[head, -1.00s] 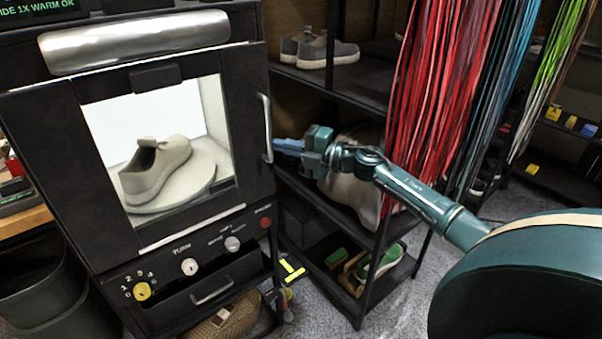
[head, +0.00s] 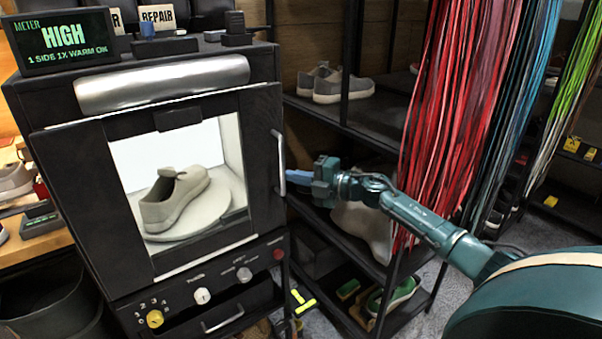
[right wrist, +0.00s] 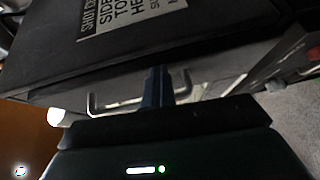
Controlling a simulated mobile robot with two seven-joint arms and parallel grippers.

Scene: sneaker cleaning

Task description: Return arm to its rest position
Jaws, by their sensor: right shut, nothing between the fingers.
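My right gripper (head: 298,178) is shut and empty. Its blue fingers point left, close to the vertical door handle (head: 280,163) of the black cabinet (head: 265,140). I cannot tell whether they touch it. The right wrist view shows the closed fingers (right wrist: 157,87) in front of a dark panel, with a metal handle (right wrist: 100,106) beside them. The cabinet door looks shut. Through its window a pale sneaker (head: 175,200) sits on a round white turntable (head: 225,212). My left gripper is out of view.
A dark shelf rack (head: 375,125) with grey shoes (head: 343,86) stands right of the cabinet, behind my right arm. Red laces (head: 455,110) hang close to that arm. A display (head: 65,40) reading HIGH stands on the cabinet. Grey floor shows at lower right.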

